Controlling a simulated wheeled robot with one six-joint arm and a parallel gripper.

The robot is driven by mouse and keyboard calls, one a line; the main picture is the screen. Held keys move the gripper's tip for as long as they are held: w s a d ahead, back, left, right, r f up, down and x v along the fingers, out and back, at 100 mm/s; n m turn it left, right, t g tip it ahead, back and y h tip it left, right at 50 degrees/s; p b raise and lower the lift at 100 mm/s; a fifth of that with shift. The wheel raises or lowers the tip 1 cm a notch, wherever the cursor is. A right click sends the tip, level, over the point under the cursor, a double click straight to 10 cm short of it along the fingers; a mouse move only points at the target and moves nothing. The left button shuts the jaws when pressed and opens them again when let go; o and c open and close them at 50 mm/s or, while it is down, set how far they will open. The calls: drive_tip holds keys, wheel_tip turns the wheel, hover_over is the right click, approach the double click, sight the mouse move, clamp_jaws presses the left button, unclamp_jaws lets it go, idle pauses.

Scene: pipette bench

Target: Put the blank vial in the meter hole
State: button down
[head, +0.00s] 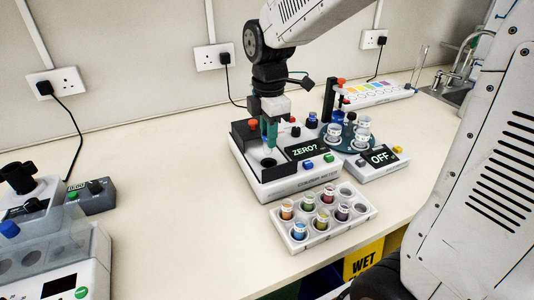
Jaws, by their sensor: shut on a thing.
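The meter (290,183) is a white and black box with a "ZERO?" display in the middle of the bench. Its round dark hole (268,163) is open on the top left. My gripper (269,140) points down just above this hole and is shut on a small vial. The fingers hide most of the vial, so I cannot read its label. The vial appears upright, and its lower end seems close to the hole's rim. I cannot tell whether it has entered.
A white rack (325,232) with several coloured vials and some empty wells stands in front of the meter. To the right are a round carousel (347,147) with vials and a box (379,160) reading "OFF". Another instrument (60,255) stands at left. The bench between is clear.

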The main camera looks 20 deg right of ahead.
sight(269, 152)
wheel_tip(269, 152, down, 6)
drive_tip(key=shift+r, duration=0.25)
drive_tip(key=c, duration=1.3)
unclamp_jaws()
drive_tip(key=shift+o, duration=0.2)
drive_tip(key=shift+m, duration=0.3)
drive_tip(key=r, duration=0.8)
drive_tip(key=s+r, duration=0.1)
drive_tip(key=r, duration=0.3)
drive_tip(key=shift+d+r, duration=0.1)
drive_tip(key=shift+r, duration=0.1)
drive_tip(key=s+d+f+m, duration=0.1)
drive_tip(key=s+m, duration=0.7)
drive_tip(key=s, duration=0.2)
drive_tip(key=s+d+f+m+t, duration=0.1)
drive_tip(key=s+d+m, duration=0.1)
drive_tip(key=s+m, duration=0.7)
drive_tip(key=shift+s, duration=1.1)
